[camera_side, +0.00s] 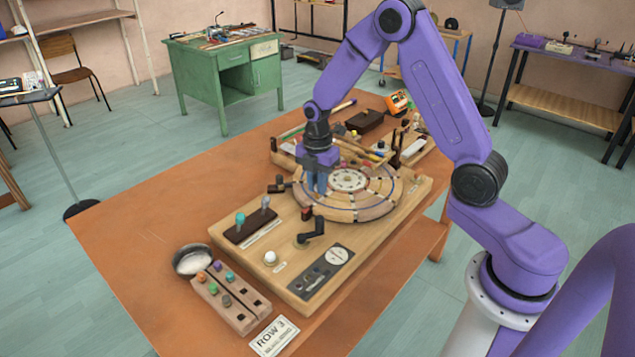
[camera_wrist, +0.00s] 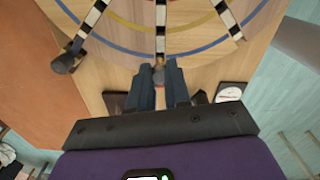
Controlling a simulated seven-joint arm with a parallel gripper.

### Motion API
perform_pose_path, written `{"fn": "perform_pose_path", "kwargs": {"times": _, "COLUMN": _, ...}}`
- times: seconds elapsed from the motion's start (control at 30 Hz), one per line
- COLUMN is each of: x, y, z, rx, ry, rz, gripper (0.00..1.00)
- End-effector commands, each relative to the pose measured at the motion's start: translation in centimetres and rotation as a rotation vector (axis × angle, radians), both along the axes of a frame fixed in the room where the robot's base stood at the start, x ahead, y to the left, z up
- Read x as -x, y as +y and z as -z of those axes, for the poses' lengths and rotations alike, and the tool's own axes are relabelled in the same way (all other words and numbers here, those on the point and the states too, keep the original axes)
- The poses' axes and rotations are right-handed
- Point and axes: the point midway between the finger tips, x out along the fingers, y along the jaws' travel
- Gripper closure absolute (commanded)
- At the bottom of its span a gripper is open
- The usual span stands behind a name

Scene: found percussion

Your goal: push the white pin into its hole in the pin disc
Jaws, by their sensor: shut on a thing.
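The pin disc (camera_side: 372,209) is a round wooden disc with coloured rings and black-and-white radial strips, on a wooden board. It fills the top of the wrist view (camera_wrist: 120,35). My gripper (camera_side: 317,188) points down at the disc's left edge. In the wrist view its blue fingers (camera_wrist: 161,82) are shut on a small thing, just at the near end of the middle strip. Only a small greyish-tan round bit of that thing shows between the fingertips, so its colour is unclear. I cannot tell whether it touches the disc or sits in a hole.
A dark cylinder (camera_wrist: 63,64) stands at the disc's rim. The board carries a dark block with levers (camera_side: 250,226), a black crank (camera_side: 312,232) and a white knob (camera_side: 270,257). A block with coloured pegs (camera_side: 238,313) and a round dish (camera_side: 192,260) stand at the front left.

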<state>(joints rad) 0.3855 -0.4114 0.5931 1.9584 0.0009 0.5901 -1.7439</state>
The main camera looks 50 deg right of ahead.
Motion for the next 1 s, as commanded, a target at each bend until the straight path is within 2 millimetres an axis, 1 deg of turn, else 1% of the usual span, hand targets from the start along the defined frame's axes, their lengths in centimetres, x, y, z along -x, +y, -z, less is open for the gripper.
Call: {"fn": "perform_pose_path", "kwargs": {"times": 1.0, "x": 0.0, "y": 0.0, "z": 1.3, "rx": 0.000, "ry": 0.001, "rz": 0.000, "gripper": 1.00}}
